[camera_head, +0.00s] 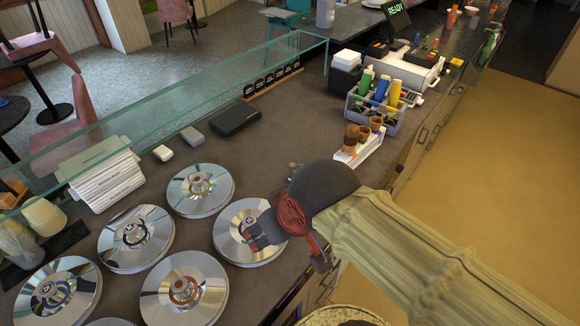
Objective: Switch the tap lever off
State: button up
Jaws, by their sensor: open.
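My gripper (265,233) is open in the head view, reaching down from the right over the dark counter. Its dark fingers are above and in front of the right-hand round metal lid (240,252); I cannot tell whether they touch it. No tap lever can be made out clearly. A small grey fitting (294,167) shows just behind my gripper's dark wrist, mostly hidden by it. I cannot tell whether it belongs to the tap.
Several round metal lids, including one at the back (200,190), cover the left of the counter (270,140). A glass guard (190,97) runs along the far side. A cone holder (358,150) and a bottle caddy (375,112) stand to the right. Counter behind my gripper is mostly clear.

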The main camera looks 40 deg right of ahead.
aim_at(292, 166)
jog(key=z, duration=0.95)
